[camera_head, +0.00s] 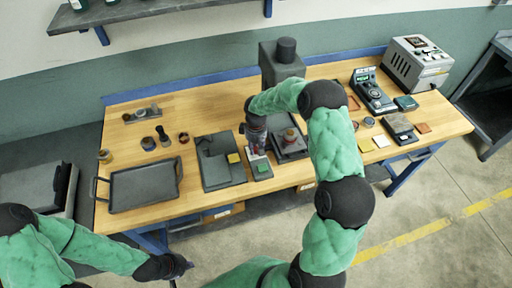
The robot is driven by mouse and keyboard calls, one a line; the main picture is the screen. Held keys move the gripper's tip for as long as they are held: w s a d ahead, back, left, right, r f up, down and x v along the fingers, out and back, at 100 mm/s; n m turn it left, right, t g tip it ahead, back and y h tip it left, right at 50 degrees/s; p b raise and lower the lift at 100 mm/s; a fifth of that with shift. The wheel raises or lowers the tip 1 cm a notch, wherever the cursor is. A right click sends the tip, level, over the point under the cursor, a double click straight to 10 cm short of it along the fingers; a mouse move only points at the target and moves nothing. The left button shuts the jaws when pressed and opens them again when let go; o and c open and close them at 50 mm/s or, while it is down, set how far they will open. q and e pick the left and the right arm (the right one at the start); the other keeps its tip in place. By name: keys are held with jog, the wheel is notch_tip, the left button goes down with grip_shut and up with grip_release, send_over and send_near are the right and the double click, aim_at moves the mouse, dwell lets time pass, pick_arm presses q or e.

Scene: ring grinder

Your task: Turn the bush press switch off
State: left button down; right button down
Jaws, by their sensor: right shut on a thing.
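The bush press (283,68) is a dark grey machine with a round black top, at the back middle of the table. A small grey switch box (263,173) with a green part stands in front of it, near the table's front edge. My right gripper (257,151) points down at the back of this box and is shut on the switch there. The switch itself is mostly hidden by the gripper. My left gripper (183,265) is low at the bottom left, in front of the table and away from the switch. Its fingers are too small to read.
The wooden table (220,105) carries a dark tray (145,186) at left and a grey plate with a yellow block (234,158) beside the switch box. A fixture (290,142) stands right of the box. Meters and a grey power unit (418,63) stand at right.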

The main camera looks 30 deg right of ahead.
aim_at(255, 148)
jog(key=c, duration=1)
grip_release()
jog(key=shift+w+r, duration=0.15)
jog(key=shift+w, duration=0.1)
jog(key=shift+o, duration=0.2)
jog(key=shift+s, duration=0.1)
notch_tip(255, 148, up, 12)
